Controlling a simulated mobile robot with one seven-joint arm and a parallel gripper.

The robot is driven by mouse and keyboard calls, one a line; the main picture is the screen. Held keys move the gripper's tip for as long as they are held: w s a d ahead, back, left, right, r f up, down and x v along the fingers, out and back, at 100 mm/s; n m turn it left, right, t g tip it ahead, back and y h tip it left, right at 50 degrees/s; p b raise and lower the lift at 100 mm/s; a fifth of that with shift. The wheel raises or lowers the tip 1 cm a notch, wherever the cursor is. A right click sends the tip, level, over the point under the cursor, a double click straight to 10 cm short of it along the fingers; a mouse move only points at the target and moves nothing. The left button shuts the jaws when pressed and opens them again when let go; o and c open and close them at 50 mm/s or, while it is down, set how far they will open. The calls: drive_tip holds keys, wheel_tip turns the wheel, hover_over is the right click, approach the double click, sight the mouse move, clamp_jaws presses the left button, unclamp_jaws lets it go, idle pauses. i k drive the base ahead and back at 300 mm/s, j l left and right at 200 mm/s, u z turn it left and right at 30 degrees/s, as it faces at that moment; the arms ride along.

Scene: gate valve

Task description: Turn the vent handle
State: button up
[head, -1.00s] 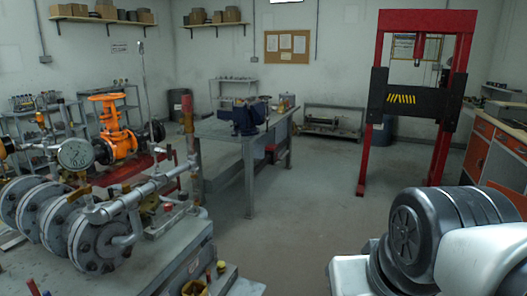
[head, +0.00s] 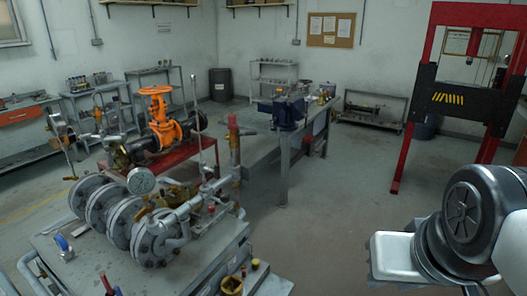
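A pipe assembly with several round grey flanges (head: 158,238) stands on a grey bench (head: 75,270) at the left of the head view. It carries a round white pressure gauge (head: 141,180) and small brass valves. I cannot tell which part is the vent handle. A small blue handle (head: 62,243) stands on the bench left of the flanges, and a red-topped upright pipe (head: 234,140) rises at the right end. My gripper is out of view; only my own arm links show at the lower right, apart from the assembly.
An orange gate valve (head: 160,115) sits on a red stand (head: 193,152) behind the assembly. A workbench with a blue vise (head: 288,113) stands mid-room. A red press (head: 425,55) is at the right. The floor (head: 335,215) between is clear.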

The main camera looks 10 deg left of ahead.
sight(216, 170)
drive_tip(key=u, duration=1.6)
drive_tip(key=i+l+u, duration=0.1)
drive_tip(key=l, duration=0.7)
drive_tip(key=i+l, duration=0.1)
drive_tip(key=l, duration=0.7)
drive_tip(key=j, duration=0.3)
